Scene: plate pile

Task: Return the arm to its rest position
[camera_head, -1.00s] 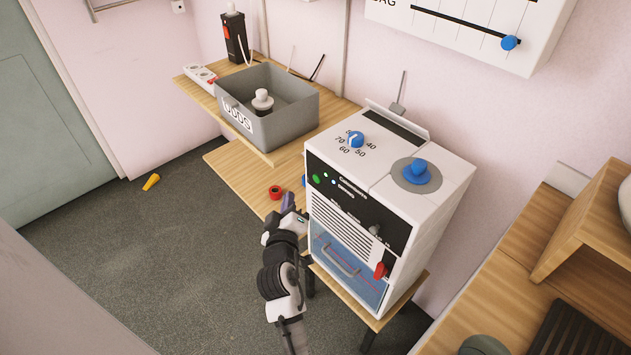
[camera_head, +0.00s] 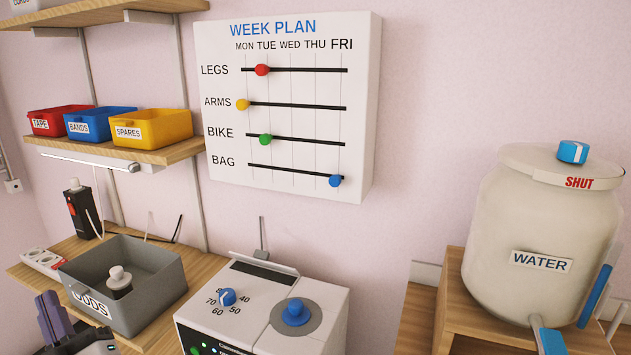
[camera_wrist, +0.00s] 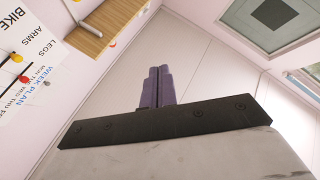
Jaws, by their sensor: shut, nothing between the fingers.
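My gripper (camera_head: 52,314) shows at the lower left of the head view, its purple fingers pointing up in front of the grey bin. In the wrist view the two purple fingers (camera_wrist: 158,87) are together with nothing between them. The wrist view looks upward past the fingers to the pale wall and ceiling. Most of my arm is below the head view's lower edge.
A grey ODDS bin (camera_head: 172,299) stands on a wooden bench beside a white machine (camera_head: 250,290) with blue knobs. A WEEK PLAN board (camera_head: 290,178) hangs above. A WATER jar (camera_head: 520,220) stands at right. Coloured bins, including yellow SPARES (camera_head: 152,128), sit on a shelf.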

